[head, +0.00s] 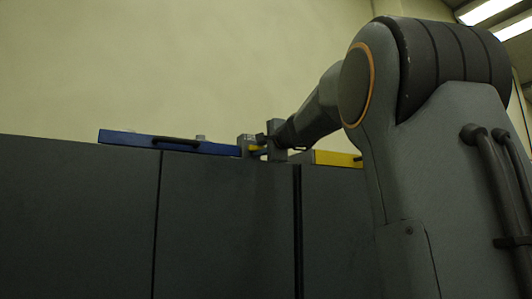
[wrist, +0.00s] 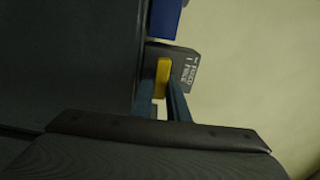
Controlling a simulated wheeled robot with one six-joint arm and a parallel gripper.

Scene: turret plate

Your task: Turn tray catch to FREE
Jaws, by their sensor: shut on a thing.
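The tray catch is a small grey block (head: 245,143) on top of the cabinets, at the right end of the blue tray. In the wrist view the block (wrist: 186,62) carries small white lettering in two lines, too blurred to read surely. Its yellow lever (wrist: 162,76) sits between the two fingers of my gripper (wrist: 162,88), which is shut on it. In the head view only a bit of the yellow lever (head: 257,148) shows beside my gripper (head: 264,146). I cannot tell which word the lever points to.
The blue tray (head: 120,138) with a dark handle lies left of the catch; its end (wrist: 165,18) shows in the wrist view. A yellow tray (head: 335,158) lies to the right, partly behind my arm. Dark grey cabinets (head: 75,215) stand below. A bare wall rises behind.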

